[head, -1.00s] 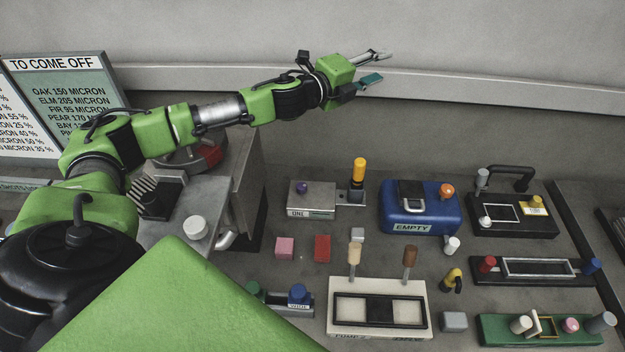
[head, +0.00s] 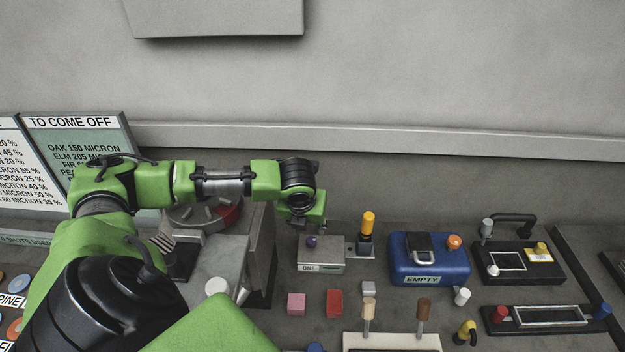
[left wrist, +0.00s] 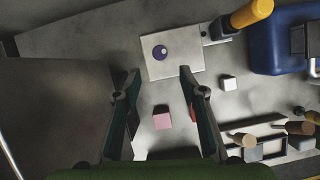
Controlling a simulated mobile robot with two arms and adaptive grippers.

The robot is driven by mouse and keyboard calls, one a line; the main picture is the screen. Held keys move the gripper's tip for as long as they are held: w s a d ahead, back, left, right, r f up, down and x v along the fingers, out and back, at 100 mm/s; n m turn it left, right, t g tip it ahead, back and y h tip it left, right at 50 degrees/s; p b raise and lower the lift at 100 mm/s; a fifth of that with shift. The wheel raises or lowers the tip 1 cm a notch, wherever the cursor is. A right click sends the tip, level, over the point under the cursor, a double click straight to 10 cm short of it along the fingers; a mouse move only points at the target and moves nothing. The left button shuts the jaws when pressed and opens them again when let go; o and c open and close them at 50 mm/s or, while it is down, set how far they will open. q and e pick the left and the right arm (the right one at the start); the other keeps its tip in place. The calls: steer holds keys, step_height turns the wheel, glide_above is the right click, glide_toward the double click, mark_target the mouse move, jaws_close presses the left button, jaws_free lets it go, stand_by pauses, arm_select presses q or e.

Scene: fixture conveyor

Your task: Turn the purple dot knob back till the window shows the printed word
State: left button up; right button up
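The purple knob (head: 312,242) sits on top of a small grey box (head: 334,256), left of its middle. The box front carries a small pale window with short dark lettering, too small to read surely. In the left wrist view the purple knob (left wrist: 160,52) shows a white dot on its top and lies ahead, between my fingertips in the picture. My left gripper (left wrist: 159,75) is open and empty, above the bench and short of the knob. In the head view its fingers are mostly hidden behind my wrist. My right gripper is not in view.
A yellow-topped post (head: 367,224) stands just right of the box. A blue case (head: 400,268) is further right. Pink (head: 296,303), red (head: 334,302) and pale grey (head: 368,288) blocks lie in front. A grey machine (head: 258,250) stands at the left.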

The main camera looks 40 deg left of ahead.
mark_target(311, 239)
arm_select(q)
steer(key=p+x, duration=0.2)
steer(key=x, duration=0.9)
steer(key=shift+w+a, duration=0.1)
steer(key=shift+c, duration=0.3)
steer(key=shift+r, duration=0.1)
jaws_close()
